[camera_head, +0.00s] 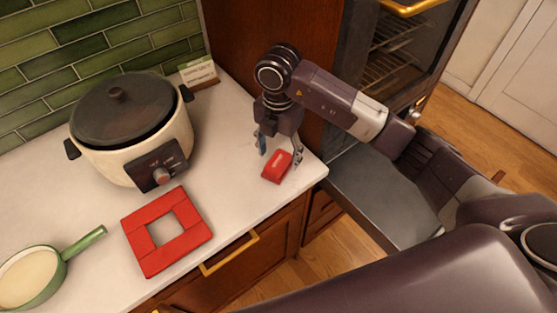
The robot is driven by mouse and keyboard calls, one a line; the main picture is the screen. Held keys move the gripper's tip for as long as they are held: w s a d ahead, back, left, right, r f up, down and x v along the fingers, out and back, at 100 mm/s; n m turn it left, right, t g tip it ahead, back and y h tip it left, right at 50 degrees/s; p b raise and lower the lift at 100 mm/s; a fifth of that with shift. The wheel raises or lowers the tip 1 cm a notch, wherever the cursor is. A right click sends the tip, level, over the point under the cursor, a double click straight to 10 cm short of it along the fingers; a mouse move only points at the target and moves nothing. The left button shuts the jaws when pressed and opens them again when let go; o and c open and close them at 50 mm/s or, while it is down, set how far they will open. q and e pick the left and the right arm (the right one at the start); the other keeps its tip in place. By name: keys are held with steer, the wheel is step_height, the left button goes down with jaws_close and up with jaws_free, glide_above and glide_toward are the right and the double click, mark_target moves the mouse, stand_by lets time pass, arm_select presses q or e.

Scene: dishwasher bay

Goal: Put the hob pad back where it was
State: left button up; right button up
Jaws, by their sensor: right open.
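A small red block-like pad (276,166) lies on the white counter near its right front corner. My right gripper (280,150) is open and points down just behind and above this pad, one finger to each side of its far end. I cannot tell whether the fingers touch it. A flat red square frame (136,234) with an open middle lies on the counter in front of the cooker. The view does not show for certain which red piece is the hob pad. My left gripper is not in view.
A cream slow cooker (130,150) with a dark lid stands behind the square frame. A green-handled pan (32,275) is at the lower left. A small card (198,72) stands by the wall. An open dark dishwasher door (385,195) lies right of the counter.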

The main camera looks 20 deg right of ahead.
mark_target(279, 160)
step_height(279, 160, up, 9)
steer(key=b, duration=0.1)
steer(key=shift+r, duration=0.2)
stand_by(0.5)
